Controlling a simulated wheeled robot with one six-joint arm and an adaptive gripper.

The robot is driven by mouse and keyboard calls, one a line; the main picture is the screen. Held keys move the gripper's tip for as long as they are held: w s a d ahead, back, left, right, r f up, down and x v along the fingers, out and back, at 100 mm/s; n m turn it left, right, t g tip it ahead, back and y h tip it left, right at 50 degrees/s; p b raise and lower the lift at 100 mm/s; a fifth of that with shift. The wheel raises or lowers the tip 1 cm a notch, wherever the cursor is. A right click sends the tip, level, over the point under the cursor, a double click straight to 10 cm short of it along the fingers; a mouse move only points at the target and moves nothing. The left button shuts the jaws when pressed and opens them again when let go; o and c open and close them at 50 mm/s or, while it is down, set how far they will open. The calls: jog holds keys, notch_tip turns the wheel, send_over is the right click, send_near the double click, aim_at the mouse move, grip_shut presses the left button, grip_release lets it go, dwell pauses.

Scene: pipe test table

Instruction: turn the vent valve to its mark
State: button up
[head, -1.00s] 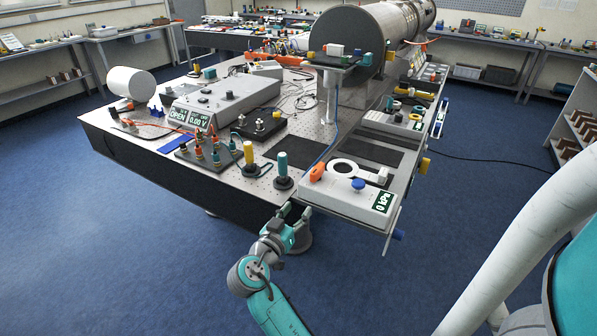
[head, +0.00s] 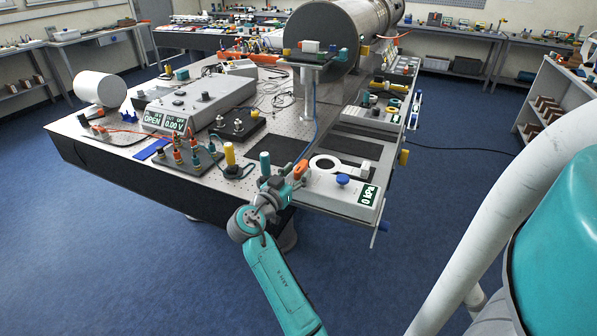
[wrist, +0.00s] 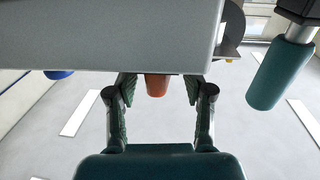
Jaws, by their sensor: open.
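A pale box with a "0 kPa" display (head: 369,194) sits on the table's near right corner. An orange handle (head: 301,169) is at its left end and a blue knob (head: 343,179) is on top. I cannot tell for sure which is the vent valve, and no mark is readable. My gripper (head: 290,186) is at the box's left end, close to the orange handle. In the wrist view my gripper (wrist: 160,95) is open. An orange end (wrist: 157,84) shows between the fingers past the box's edge (wrist: 110,50), with a gap on both sides.
A teal upright handle (head: 265,163) stands left of my gripper and shows close by in the wrist view (wrist: 280,75). A yellow-topped post (head: 229,155) is farther left. Open floor lies in front of the table.

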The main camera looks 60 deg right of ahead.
jog(key=shift+d, duration=0.65)
grip_shut()
jog(key=shift+s+n+t, duration=0.15)
jog(key=shift+n+t, duration=0.15)
jog(key=shift+t, duration=0.2)
jog(key=n+t, duration=0.2)
jog(key=t, duration=0.1)
jog(key=shift+s+t, duration=0.2)
jog(key=shift+t, duration=0.1)
jog(key=shift+s+d+n+t+y, duration=0.1)
jog(key=shift+n+t+y, duration=0.55)
jog(key=shift+n+t, duration=0.5)
jog(key=shift+n+t+y, duration=0.65)
jog(key=shift+n+t, duration=0.2)
jog(key=shift+t, duration=0.6)
jog(key=shift+n+t+y, duration=0.4)
jog(key=shift+n+t, duration=0.1)
jog(key=shift+t, duration=0.2)
